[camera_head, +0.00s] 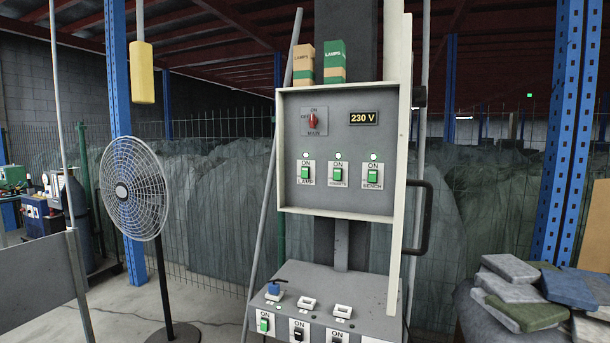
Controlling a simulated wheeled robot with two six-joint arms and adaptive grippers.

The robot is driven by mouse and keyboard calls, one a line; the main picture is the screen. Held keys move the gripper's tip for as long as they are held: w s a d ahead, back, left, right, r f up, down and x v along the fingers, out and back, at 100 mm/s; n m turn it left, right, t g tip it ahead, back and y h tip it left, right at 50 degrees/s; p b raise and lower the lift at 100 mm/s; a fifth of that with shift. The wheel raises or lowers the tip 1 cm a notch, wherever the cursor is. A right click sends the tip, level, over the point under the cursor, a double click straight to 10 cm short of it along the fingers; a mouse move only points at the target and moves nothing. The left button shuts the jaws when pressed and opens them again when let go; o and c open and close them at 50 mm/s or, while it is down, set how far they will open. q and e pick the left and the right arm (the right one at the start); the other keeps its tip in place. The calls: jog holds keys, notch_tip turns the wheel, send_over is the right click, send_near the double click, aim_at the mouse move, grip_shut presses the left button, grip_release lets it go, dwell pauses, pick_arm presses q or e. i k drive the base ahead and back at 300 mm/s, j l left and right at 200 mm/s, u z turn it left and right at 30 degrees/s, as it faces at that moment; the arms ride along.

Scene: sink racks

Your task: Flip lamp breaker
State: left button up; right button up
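A grey breaker panel (338,240) with a pale frame stands upright at the middle. Its lamp breaker (305,173) is a green rocker at the left of a row of three, beneath an ON label, with a lit green light (306,155) above it. The middle breaker (338,175), its label too small to read, and the bench breaker (373,175) are also green with lit lights. A red main switch (312,121) sits above left, beside a 230 V plate (364,118). Neither of my grippers is in view.
A sloped console (330,285) below carries a blue plug (275,287), white sockets and rocker switches. Two lamp boxes (303,64) (334,62) stand on the panel. A dark handle (425,215) sticks out right. A fan (135,187) stands left; stacked slabs (525,290) lie right.

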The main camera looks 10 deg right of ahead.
aim_at(304, 170)
jog(key=i+j, duration=0.25)
jog(key=i, duration=0.2)
jog(key=i+j, duration=0.25)
jog(key=i, duration=0.15)
jog(key=z, duration=0.05)
